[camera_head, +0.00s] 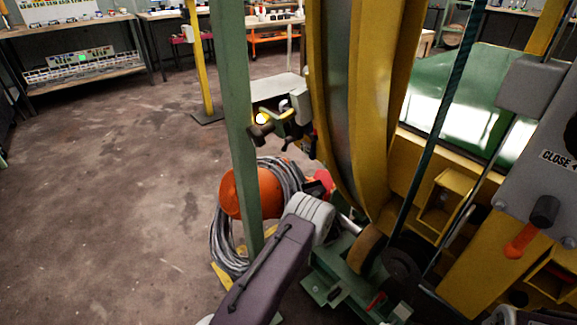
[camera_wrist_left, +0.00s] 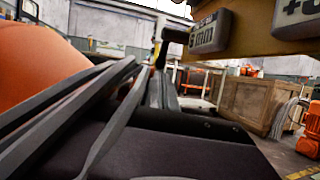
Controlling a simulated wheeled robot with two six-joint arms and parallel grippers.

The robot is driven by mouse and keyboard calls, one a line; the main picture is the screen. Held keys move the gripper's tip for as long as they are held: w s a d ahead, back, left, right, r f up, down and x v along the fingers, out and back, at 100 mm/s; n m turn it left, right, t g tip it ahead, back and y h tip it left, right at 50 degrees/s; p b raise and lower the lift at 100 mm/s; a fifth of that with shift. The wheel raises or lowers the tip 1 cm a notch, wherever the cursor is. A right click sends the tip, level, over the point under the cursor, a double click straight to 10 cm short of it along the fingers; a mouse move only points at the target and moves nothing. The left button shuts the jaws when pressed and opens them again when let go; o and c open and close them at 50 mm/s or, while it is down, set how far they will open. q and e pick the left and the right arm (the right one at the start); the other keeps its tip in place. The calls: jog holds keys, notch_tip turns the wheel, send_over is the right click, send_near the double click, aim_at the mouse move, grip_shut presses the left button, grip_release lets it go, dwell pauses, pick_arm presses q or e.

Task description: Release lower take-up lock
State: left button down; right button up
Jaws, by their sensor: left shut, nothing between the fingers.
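My left gripper (camera_head: 314,208) reaches up from the bottom of the head view. Its dark purple body leads to light grey fingers, which look shut and empty. The fingers also show in the left wrist view (camera_wrist_left: 162,90), beyond the dark body. A red part (camera_head: 320,184) sits just past the fingers; I cannot tell whether they touch it. Above is a grey device with a dark knob (camera_head: 261,133). A dark handle (camera_wrist_left: 176,36) beside grey labelled blocks (camera_wrist_left: 210,32) shows in the wrist view. I cannot tell which part is the lower take-up lock. My right gripper is not in view.
A green post (camera_head: 236,90) stands left of the gripper, close to an orange rounded part (camera_head: 232,192) and a grey cable coil (camera_head: 222,245). The yellow wheel frame (camera_head: 385,100) rises on the right. Floor at left is clear.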

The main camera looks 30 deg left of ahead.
pick_arm(q)
jog(key=shift+s+d+p, duration=0.85)
jog(key=shift+d+p, duration=0.25)
jog(key=shift+p, duration=0.05)
jog(key=s+d+f+p, duration=0.2)
jog(key=s+d+f, duration=0.1)
jog(key=d+f, duration=0.1)
jog(key=shift+s+d+f, duration=0.3)
jog(key=shift+d+f, duration=0.05)
jog(key=shift+d, duration=0.25)
